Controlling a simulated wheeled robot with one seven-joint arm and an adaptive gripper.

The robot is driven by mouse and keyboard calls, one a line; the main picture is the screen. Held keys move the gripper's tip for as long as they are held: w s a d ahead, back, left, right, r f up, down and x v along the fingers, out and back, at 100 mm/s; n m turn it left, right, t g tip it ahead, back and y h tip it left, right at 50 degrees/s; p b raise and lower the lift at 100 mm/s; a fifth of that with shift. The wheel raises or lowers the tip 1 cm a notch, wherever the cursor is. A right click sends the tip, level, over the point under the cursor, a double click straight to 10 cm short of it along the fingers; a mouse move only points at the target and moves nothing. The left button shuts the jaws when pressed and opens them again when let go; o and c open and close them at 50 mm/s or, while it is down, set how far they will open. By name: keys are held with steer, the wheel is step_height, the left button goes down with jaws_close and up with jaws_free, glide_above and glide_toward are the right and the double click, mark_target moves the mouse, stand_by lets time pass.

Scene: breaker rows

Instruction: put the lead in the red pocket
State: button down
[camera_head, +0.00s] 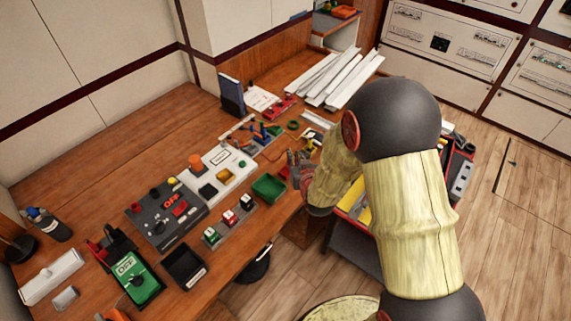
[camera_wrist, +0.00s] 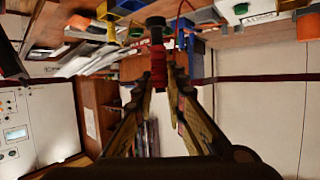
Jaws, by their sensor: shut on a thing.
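My gripper (camera_head: 297,163) is over the front edge of the bench, beside the green tray. In the wrist view my gripper (camera_wrist: 164,78) is shut on a slim red piece with a dark end, which looks like the lead (camera_wrist: 158,62). A thin red wire (camera_wrist: 181,14) shows near it. The lead cannot be made out clearly in the head view. I cannot tell for sure which thing is the red pocket. A small red item (camera_head: 285,172) is close to my gripper, and a red tray (camera_head: 282,107) lies farther back.
A green tray (camera_head: 268,188), a white panel (camera_head: 222,172) and a dark panel with red controls (camera_head: 168,212) crowd the bench. A green meter (camera_head: 138,284) is at front left. White strips (camera_head: 340,78) lie at the back.

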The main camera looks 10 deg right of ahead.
steer(key=shift+w+a+f+b, duration=0.25)
steer(key=shift+w+f+b, duration=0.35)
steer(key=shift+w+f, duration=0.8)
steer(key=shift+w+a+f+b, duration=0.2)
steer(key=shift+w+f+b, duration=0.5)
steer(key=shift+f, duration=1.15)
steer(key=shift+w+a+f+b, duration=0.25)
steer(key=shift+w+f+b, duration=0.2)
steer(key=shift+w+f, duration=1)
steer(key=shift+s+f, duration=0.2)
steer(key=shift+f, duration=0.05)
steer(key=shift+f, duration=0.15)
steer(key=c, duration=1.8)
jaws_free()
